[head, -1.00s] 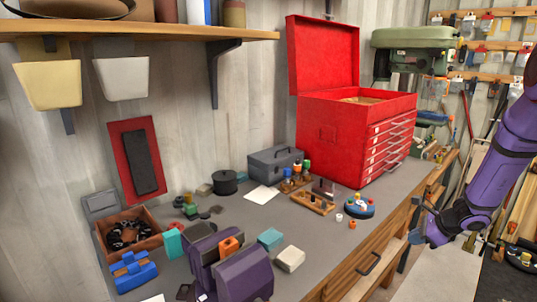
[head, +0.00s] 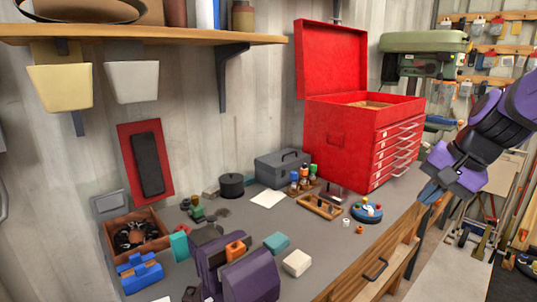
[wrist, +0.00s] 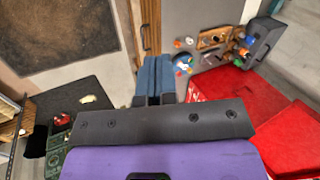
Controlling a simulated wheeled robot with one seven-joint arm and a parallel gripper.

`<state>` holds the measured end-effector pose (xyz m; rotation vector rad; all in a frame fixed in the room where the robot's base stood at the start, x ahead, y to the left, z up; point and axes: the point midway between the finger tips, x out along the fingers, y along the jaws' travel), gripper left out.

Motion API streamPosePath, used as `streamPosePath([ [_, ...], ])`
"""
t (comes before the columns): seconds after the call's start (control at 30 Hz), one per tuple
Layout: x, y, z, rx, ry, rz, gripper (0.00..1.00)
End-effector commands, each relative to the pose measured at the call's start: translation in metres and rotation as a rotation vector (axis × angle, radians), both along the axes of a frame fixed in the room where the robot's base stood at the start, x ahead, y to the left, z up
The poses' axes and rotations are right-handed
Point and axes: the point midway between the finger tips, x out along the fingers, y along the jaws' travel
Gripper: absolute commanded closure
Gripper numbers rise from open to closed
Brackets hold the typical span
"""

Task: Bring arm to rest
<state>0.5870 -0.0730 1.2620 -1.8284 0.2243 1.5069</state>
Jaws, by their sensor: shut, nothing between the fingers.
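My purple arm reaches in from the right edge of the head view. My gripper (head: 430,192) has blue fingers, which are together with nothing between them. It hangs above the front edge of the workbench (head: 343,250), right of the red tool chest (head: 345,140). In the wrist view my gripper (wrist: 155,73) points down past the bench edge, with the fingers side by side. The red tool chest (wrist: 225,90) lies to its right there.
A blue round holder (head: 366,211) and a wooden rack (head: 320,207) stand on the bench near my gripper. A green machine (head: 422,52) stands behind. Dark mats (wrist: 65,35) cover the floor.

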Motion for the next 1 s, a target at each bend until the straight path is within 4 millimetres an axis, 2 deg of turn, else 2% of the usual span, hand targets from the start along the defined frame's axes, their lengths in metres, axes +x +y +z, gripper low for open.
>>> streamPosePath([
  [0.03, -0.014, 0.005, 0.009, -0.039, -0.026, 0.050, 1.00],
  [0.2, -0.057, 0.012, 0.029, -0.178, -0.096, 0.216, 1.00],
  [0.4, -0.107, 0.013, 0.045, -0.350, -0.175, 0.388, 1.00],
  [0.53, -0.133, 0.010, 0.051, -0.449, -0.217, 0.474, 1.00],
  [0.7, -0.152, 0.006, 0.054, -0.531, -0.250, 0.538, 1.00],
  [1.0, -0.158, 0.004, 0.055, -0.555, -0.256, 0.556, 1.00],
])
